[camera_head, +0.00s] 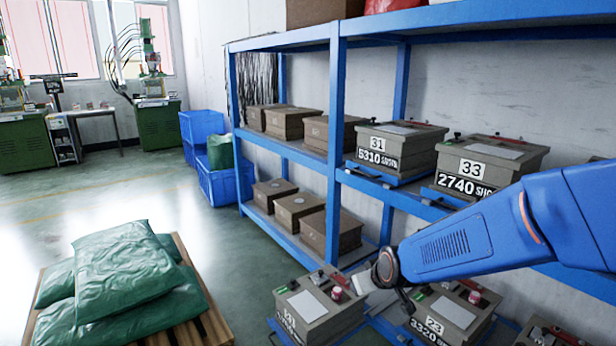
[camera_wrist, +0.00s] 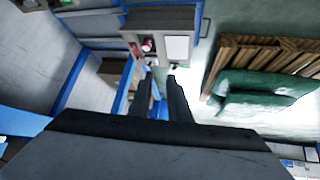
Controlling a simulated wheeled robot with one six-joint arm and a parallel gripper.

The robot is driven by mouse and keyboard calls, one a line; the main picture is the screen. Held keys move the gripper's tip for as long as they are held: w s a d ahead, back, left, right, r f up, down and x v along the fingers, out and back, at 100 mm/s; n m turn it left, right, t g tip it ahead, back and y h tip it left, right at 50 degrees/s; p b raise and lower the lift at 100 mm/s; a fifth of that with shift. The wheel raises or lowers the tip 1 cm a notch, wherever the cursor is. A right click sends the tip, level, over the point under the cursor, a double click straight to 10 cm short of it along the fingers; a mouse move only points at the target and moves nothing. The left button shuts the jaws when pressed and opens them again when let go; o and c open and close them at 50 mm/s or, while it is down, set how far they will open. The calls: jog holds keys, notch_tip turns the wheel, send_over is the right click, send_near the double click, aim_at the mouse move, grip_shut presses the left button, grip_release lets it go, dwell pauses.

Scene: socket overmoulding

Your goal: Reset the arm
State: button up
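My blue arm comes in from the right in the head view and ends at a grey wrist in front of the shelf's lower level. In the wrist view, my gripper (camera_wrist: 160,82) shows two dark fingers standing apart, with nothing between them. In the head view the fingers are hard to make out. A box with a red knob (camera_head: 318,305) lies below and left of the wrist. It seems to show in the wrist view as a grey box (camera_wrist: 163,18) beyond the fingertips.
A blue shelf (camera_head: 337,130) holds several boxes, including number 31 (camera_head: 397,150) and number 33 (camera_head: 487,165). Green sacks (camera_head: 125,270) lie on a wooden pallet (camera_head: 212,325) at the left. Blue crates (camera_head: 222,182) stand behind. Open floor lies between pallet and shelf.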

jog(key=s+d+r+m+g, duration=0.1)
jog(key=s+d+r, duration=0.2)
jog(key=s, duration=0.7)
jog(key=s+d+r+m+g+h, duration=0.1)
jog(key=s+d+r+m, duration=0.1)
jog(key=s+d, duration=0.4)
jog(key=s+d+r+m+g+h, duration=0.1)
jog(key=s+d+r, duration=0.3)
jog(key=s, duration=0.9)
jog(key=shift+s+d+m, duration=0.3)
jog(key=shift+s+d, duration=0.05)
jog(key=shift+d, duration=0.25)
